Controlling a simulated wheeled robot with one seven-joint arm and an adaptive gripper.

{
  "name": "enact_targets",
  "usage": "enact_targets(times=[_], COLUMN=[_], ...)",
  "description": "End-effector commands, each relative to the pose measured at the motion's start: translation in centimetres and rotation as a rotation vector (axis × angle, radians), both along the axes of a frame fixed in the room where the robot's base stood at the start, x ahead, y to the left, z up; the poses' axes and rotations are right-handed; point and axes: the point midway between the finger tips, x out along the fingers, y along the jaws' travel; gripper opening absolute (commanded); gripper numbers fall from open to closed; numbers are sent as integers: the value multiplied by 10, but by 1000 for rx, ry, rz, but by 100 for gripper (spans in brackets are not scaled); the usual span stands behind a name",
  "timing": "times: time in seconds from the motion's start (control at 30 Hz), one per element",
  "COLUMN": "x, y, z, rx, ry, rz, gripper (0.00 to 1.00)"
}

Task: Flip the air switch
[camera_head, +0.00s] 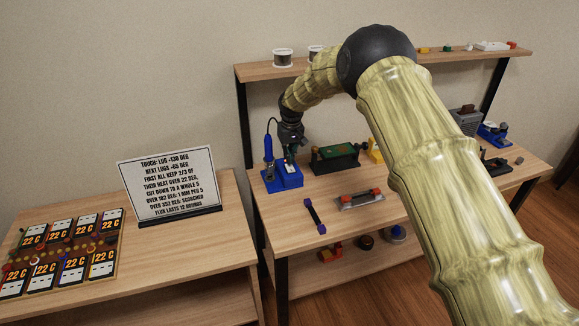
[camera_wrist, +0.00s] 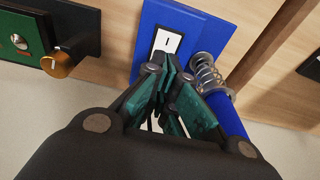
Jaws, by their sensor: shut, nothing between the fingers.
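A blue station (camera_head: 283,179) stands at the left end of the right workbench. It carries a white switch plate with a dark upright mark (camera_wrist: 167,42), in the upper middle of the wrist view. No label on it reads as the air switch. My gripper (camera_head: 291,154) is right over the blue station in the head view. In the wrist view my gripper (camera_wrist: 171,72) is shut and empty, its teal fingertips just below the switch plate. I cannot tell whether they touch it. The fingers hide the station's lower part.
A metal coil (camera_wrist: 207,75) stands right of the fingers. A black device with a green face (camera_wrist: 22,32) and orange knob (camera_wrist: 58,65) is at left. A purple-ended tool (camera_head: 315,216) and a grey tray (camera_head: 361,200) lie in front. A sign (camera_head: 170,180) stands left.

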Motion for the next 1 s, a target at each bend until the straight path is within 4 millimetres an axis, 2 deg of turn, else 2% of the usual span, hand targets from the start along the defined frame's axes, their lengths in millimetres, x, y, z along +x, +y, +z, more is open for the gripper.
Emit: enact_targets(times=[0.63,1.0], x=[0,0], y=[0,0], z=[41,44], rx=[0,0], ry=[0,0], rz=[0,0], gripper=[0,0])
